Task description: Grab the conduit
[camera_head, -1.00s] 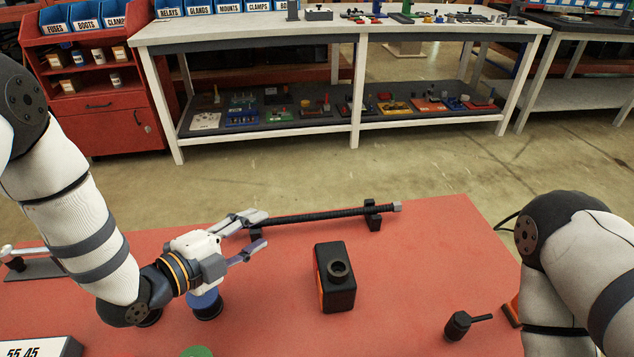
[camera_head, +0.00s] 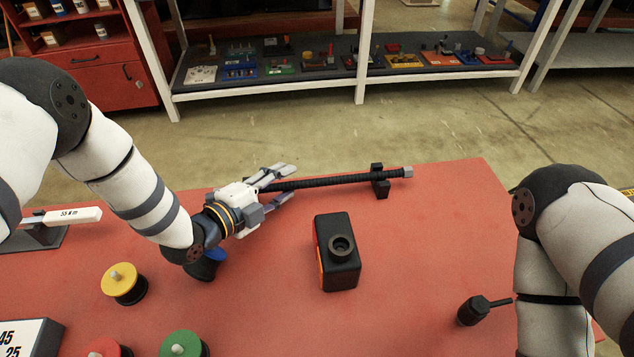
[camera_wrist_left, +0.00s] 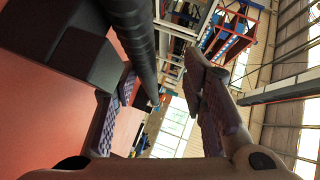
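The conduit (camera_head: 335,181) is a black ribbed tube with a grey end. It lies across the back of the red table, its right end on a black support (camera_head: 380,182). My left gripper (camera_head: 287,183) is at the conduit's left part, with its fingers open, one on the far side and one on the near side. In the left wrist view the conduit (camera_wrist_left: 132,32) runs between the two spread fingers (camera_wrist_left: 158,100), closer to the left one. Whether a finger touches it cannot be told. My right arm shows at the right, but its gripper is out of view.
A black box with a round collar (camera_head: 338,262) stands mid-table. A small black tool (camera_head: 478,310) lies at the right front. Yellow (camera_head: 123,283), green (camera_head: 183,346) and red knobs (camera_head: 105,349) stand at the left front. A white workbench with a lower shelf stands behind.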

